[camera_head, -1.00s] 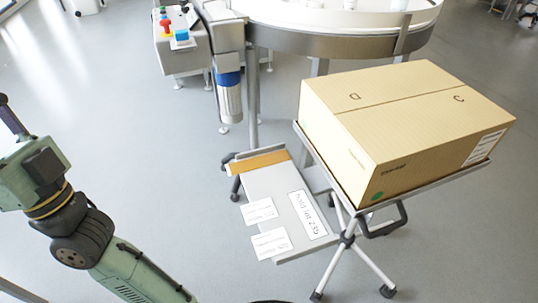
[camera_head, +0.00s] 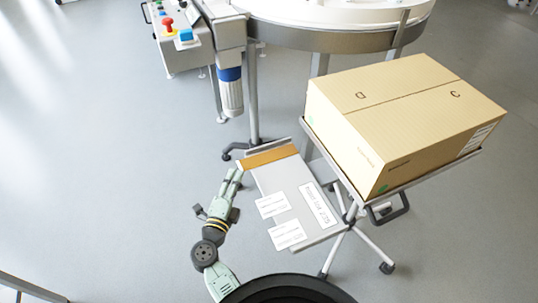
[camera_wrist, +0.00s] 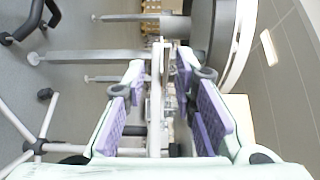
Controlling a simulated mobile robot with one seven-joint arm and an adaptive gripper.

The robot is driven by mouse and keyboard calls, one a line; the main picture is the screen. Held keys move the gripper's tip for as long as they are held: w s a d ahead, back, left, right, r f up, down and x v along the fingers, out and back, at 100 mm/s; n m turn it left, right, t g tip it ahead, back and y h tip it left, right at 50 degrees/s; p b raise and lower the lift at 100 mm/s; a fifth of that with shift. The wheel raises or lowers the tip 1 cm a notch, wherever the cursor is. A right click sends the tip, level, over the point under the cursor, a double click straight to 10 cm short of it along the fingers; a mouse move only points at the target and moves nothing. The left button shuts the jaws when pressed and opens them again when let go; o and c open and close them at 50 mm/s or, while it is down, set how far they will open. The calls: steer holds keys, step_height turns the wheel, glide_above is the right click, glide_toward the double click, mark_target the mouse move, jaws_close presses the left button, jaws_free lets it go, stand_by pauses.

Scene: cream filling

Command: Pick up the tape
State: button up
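No roll of tape can be clearly made out. A flat orange-brown strip (camera_head: 268,156) lies across the top end of a tilted grey panel; I cannot tell whether it is tape. My gripper (camera_head: 240,171) is close to the left end of this strip in the head view. In the wrist view my gripper (camera_wrist: 162,112) has its two purple-padded fingers apart, one on each side. A thin pale edge (camera_wrist: 155,100) shows between them; I cannot tell whether anything touches the pads.
The grey panel (camera_head: 288,188) carries white labels. A large cardboard box (camera_head: 400,115) rests on a wheeled stand to its right. A round machine table (camera_head: 330,38) stands behind, with a control box (camera_head: 187,50) on its left. The floor at left is free.

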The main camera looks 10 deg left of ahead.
mark_target(239, 163)
steer(key=w, duration=0.2)
steer(key=w+p, duration=0.1)
steer(key=w, duration=0.3)
steer(key=shift+w+a+r, duration=0.1)
steer(key=shift+w+a, duration=0.15)
steer(key=shift+w, duration=0.1)
jaws_close()
